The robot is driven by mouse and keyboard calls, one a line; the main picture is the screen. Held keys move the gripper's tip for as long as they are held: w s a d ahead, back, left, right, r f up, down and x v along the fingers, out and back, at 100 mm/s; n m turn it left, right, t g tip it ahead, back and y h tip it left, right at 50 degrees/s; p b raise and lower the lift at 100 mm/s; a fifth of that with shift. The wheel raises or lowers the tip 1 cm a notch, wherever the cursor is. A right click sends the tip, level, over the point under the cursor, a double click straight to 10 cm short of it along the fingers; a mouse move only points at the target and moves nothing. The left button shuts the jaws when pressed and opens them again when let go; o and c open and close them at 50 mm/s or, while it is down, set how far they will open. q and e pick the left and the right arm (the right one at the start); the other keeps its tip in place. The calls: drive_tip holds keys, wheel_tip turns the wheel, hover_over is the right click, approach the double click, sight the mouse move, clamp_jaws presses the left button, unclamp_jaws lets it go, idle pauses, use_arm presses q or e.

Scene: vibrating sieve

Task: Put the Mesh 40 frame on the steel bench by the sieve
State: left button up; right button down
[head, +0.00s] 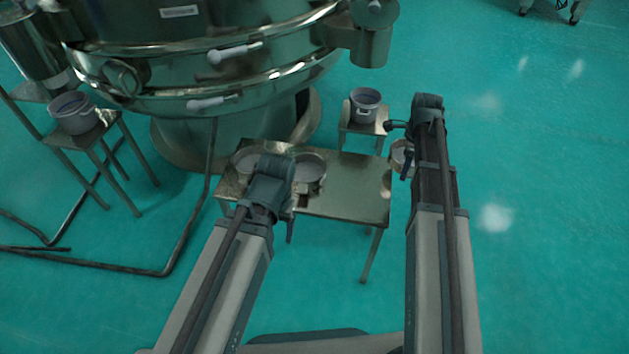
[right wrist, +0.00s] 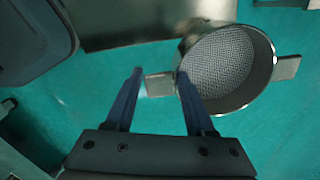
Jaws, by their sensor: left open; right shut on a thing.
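A round steel frame with grey mesh and two side tabs (right wrist: 228,68) is between the fingers of my right gripper (right wrist: 160,90), which is shut on its near tab. In the head view this frame (head: 398,155) is partly hidden by my right gripper (head: 404,148), just off the right end of the steel bench (head: 345,195). No mesh number is readable on it. My left gripper (head: 292,208) is open over the left part of the bench. Its fingers are mostly hidden by its own arm.
Two round frames, one at the left (head: 243,158) and one nearer the middle (head: 312,170), lie on the bench; its right half is bare. The large sieve (head: 210,75) stands behind. A grey bucket (head: 365,105) is on a small stand; another bucket (head: 73,112) is at left.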

drive_tip(key=s+a, duration=0.1)
drive_tip(key=a, duration=0.4)
drive_tip(key=s+a+f+b, duration=0.1)
drive_tip(key=a, duration=0.4)
drive_tip(key=s+a, duration=0.2)
drive_tip(key=a, duration=0.3)
drive_tip(key=shift+s+a+f, duration=0.1)
drive_tip(key=shift+a+f, duration=0.05)
drive_tip(key=shift+f, duration=0.05)
drive_tip(key=shift+f+b, duration=1.75)
drive_tip(key=shift+b, duration=0.25)
drive_tip(key=shift+f, duration=0.15)
drive_tip(key=shift+c, duration=1.2)
unclamp_jaws()
wheel_tip(320, 180, up, 12)
drive_tip(key=p, duration=1.2)
